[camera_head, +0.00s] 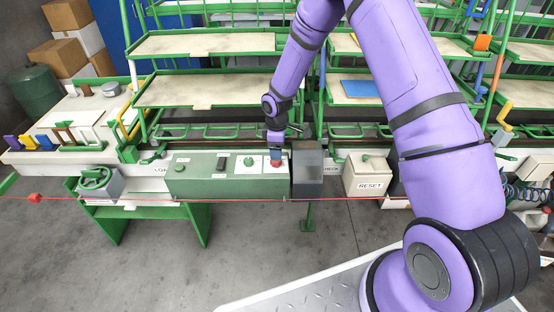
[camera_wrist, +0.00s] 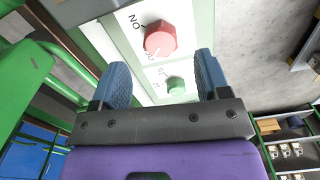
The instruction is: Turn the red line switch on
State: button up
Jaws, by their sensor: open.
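The red switch knob (camera_wrist: 160,38) is on a white plate of the control box, with "ON" lettered at its upper left in the wrist view. A second label beside its lower edge is partly readable, and I cannot tell which label the knob points at. In the head view the red knob (camera_head: 276,163) is at the right part of the green control box (camera_head: 185,181). My gripper (camera_wrist: 161,72) is open, its blue fingers spread to either side below the knob in the wrist view. Nothing is between the fingertips. In the head view my gripper (camera_head: 276,140) is just above the knob; contact is unclear.
A green knob (camera_wrist: 175,84) is near the red one on the same panel. A dark grey box (camera_head: 307,168) stands close at the right, then a white RESET box (camera_head: 368,175). A red cord (camera_head: 120,202) runs across the front. Green racks (camera_head: 205,43) rise behind.

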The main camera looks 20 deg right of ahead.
jog(key=shift+f, duration=2.8)
jog(key=c, duration=0.9)
